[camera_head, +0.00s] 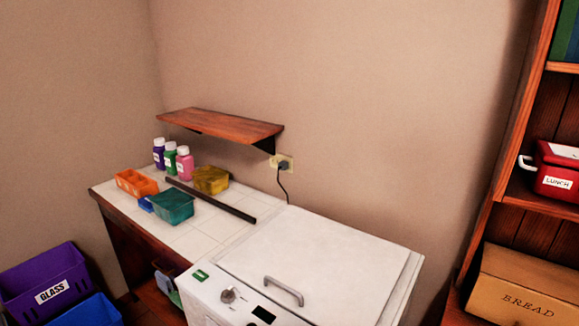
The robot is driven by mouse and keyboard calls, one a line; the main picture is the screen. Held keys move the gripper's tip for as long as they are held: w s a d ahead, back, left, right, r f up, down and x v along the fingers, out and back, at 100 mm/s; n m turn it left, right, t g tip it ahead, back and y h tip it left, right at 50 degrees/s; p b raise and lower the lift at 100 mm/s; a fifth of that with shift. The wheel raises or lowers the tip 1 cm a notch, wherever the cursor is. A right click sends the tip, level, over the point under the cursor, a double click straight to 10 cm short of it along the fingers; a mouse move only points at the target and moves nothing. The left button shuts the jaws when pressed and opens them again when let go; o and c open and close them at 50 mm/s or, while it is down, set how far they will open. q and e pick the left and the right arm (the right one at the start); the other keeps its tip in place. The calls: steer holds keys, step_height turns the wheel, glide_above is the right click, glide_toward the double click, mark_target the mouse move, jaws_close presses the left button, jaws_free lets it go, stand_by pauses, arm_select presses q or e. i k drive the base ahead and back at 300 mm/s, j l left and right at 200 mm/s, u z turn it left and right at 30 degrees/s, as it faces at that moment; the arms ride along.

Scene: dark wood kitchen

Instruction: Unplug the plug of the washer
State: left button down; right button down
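A dark plug (284,166) sits in a pale wall outlet (277,159) on the back wall, just below the right end of the wooden shelf. A thin black cord (286,187) hangs from the plug and runs down behind the white washer (310,265). The washer stands at the lower middle, with a handle on its lid and a knob on its front panel. Neither of my grippers shows in the head view.
A white tiled counter (214,236) left of the washer holds several bottles (171,157), an orange tray (137,184), a teal container (172,206), a yellow box (211,180) and a dark bar (210,199). A wooden shelf (222,126) juts above. Bins stand lower left; a bookcase is right.

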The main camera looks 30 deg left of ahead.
mark_target(283, 165)
steer(key=j+z, duration=0.1)
steer(key=z, duration=0.2)
steer(key=j+z, duration=0.1)
steer(key=z, duration=0.25)
steer(key=k+j+z, duration=0.2)
steer(key=j, duration=0.3)
steer(key=k+j+z, duration=0.15)
steer(key=j, duration=0.3)
steer(key=k+j+z, duration=0.2)
steer(key=j, duration=0.25)
steer(key=k+j+z, duration=0.2)
steer(key=j, duration=0.2)
steer(key=k+j, duration=0.35)
steer(key=j, duration=0.25)
steer(key=k+j, duration=0.2)
steer(key=j, duration=0.15)
